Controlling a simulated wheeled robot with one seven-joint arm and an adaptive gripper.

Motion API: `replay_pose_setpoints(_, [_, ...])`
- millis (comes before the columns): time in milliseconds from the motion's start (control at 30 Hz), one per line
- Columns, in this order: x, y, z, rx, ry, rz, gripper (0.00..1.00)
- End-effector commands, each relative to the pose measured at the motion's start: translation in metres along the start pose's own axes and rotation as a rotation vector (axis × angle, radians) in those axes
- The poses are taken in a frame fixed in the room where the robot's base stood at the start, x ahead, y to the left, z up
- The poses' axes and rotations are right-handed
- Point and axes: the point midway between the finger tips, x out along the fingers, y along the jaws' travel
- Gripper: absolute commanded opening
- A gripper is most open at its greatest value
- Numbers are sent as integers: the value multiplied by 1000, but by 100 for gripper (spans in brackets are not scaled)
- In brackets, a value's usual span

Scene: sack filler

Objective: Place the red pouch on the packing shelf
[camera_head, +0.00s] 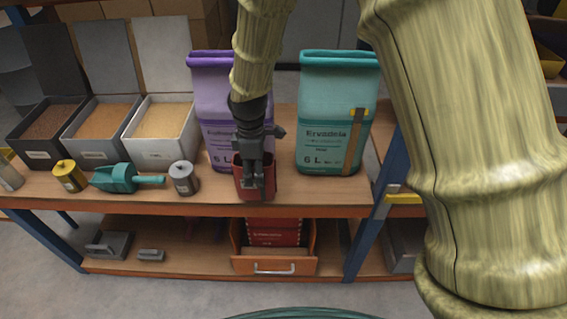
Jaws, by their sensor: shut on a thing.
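The red pouch (243,186) is at my gripper (257,178), near the front edge of the wooden upper shelf (315,189). My gripper points down and is shut on the pouch. Its dark fingers cover the middle of the pouch. The pouch looks upright; I cannot tell whether its base touches the shelf.
A purple sack (210,85) stands close behind my gripper and a teal sack (335,105) to its right. A grey canister (183,179), a teal scoop (115,179) and open bins (160,152) are left. An orange drawer (275,266) with red packages (275,232) is below.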

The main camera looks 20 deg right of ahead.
Motion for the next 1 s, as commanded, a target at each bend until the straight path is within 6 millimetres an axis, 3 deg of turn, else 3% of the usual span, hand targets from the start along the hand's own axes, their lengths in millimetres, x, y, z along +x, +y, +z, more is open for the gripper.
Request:
replay_pose_setpoints(300, [4,35,57,6,1,-1,40])
replay_pose_setpoints(500, [8,50,83,6,0,-1,40])
replay_pose_setpoints(767, [14,54,91,5,0,-1,40])
replay_pose_setpoints(1000, [38,54,91,5,-1,-2,40])
